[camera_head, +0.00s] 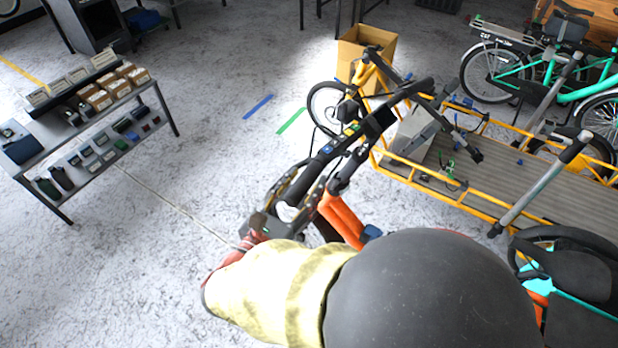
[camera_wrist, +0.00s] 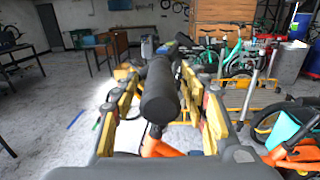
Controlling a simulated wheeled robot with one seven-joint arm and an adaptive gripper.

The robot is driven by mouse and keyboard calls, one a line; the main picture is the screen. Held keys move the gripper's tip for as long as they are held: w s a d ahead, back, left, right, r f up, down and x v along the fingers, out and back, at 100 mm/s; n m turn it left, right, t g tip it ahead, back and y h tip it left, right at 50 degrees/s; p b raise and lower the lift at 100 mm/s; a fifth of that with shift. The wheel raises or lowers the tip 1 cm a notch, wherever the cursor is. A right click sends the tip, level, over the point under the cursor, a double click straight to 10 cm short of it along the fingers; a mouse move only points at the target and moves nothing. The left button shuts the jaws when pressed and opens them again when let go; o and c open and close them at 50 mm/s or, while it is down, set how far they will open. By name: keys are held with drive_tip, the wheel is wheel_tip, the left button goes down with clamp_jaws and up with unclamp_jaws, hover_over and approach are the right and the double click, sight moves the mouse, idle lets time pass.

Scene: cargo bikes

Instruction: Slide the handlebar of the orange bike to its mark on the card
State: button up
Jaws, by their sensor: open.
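The orange bike (camera_head: 340,217) stands beside my arm, partly hidden by it. Its black handlebar (camera_head: 345,140) runs up and to the right in the head view. In the wrist view a black handlebar grip (camera_wrist: 160,95) points toward the camera. My gripper (camera_wrist: 161,84) is open, with a yellow-padded finger on each side of the grip. A gap shows on both sides, so the jaws are around the grip without clamping it. In the head view my gripper (camera_head: 290,190) is at the bar's near end. I cannot make out the card or its mark.
A yellow cargo bike (camera_head: 400,180) with a long deck stands close on the right, with a cardboard box (camera_head: 368,48) behind it. Teal bikes (camera_head: 530,68) stand farther right. A shelf rack (camera_head: 85,130) with small goods is at the left. The floor between is clear.

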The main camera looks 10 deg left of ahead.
drive_tip(key=shift+x, duration=1.25)
drive_tip(key=shift+c, duration=0.9)
clamp_jaws()
